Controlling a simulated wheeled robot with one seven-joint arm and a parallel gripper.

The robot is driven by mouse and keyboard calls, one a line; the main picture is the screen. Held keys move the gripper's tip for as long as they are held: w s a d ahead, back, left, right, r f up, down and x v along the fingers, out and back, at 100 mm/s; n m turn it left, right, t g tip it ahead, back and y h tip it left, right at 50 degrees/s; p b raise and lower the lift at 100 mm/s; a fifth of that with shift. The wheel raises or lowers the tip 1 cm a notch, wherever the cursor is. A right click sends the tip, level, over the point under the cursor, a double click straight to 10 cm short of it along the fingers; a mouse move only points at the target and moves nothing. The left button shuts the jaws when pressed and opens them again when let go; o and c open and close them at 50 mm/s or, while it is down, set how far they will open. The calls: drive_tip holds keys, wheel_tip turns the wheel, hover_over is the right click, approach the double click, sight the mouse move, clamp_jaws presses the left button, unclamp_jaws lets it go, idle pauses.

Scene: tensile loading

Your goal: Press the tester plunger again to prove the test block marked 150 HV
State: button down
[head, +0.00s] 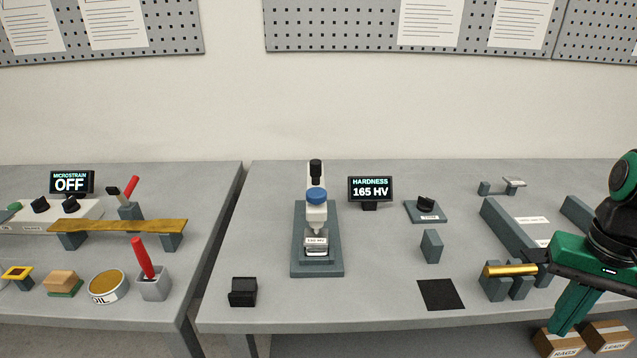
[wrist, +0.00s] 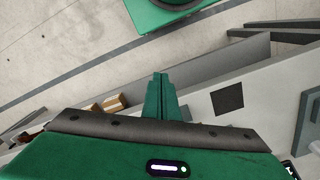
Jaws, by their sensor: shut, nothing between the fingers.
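The hardness tester (head: 299,262) stands upright on the middle bench, with a blue cap (head: 316,196) on its column and a black top (head: 316,167). A small test block (head: 316,242) sits low in it; its small label seems to read 150 HV. The display (head: 371,188) beside it reads HARDNESS 165 HV. My gripper (head: 560,328) is at the lower right, far from the tester, its green fingers pointing down by the bench's front edge. In the wrist view the fingers (wrist: 160,80) are together and empty.
A brass bar (head: 510,269) lies on grey blocks close to my gripper. A black pad (head: 440,294), a grey block (head: 431,246) and a black holder (head: 242,291) stand around the tester. Boxes (head: 557,342) sit below the bench. The bench right before the tester is clear.

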drive_tip(key=shift+w+a, duration=0.15)
drive_tip(key=shift+a, duration=0.05)
drive_tip(key=w+a+r+n+t+h, duration=0.1)
drive_tip(key=w+r+n+h, duration=0.1)
drive_tip(key=w+r, duration=0.35)
drive_tip(key=w+a+r+n+t+h, duration=0.1)
drive_tip(key=w+r+n, duration=0.1)
drive_tip(key=w, duration=0.6)
drive_tip(key=w+a+r+n+t+h, duration=0.1)
drive_tip(key=w+a+r, duration=0.2)
drive_tip(key=w+a, duration=0.2)
drive_tip(key=w+a+r+n+t, duration=0.1)
drive_tip(key=w+a+r+n, duration=0.15)
drive_tip(key=w+a, duration=0.25)
wheel_tip(320, 180, up, 9)
drive_tip(key=n+t, duration=0.4)
drive_tip(key=t, duration=0.1)
hover_over(315, 195)
drive_tip(key=shift+a+f+y, duration=0.1)
drive_tip(key=shift+f+y, duration=0.1)
drive_tip(key=shift+y, duration=0.1)
drive_tip(key=shift+f, duration=4.4)
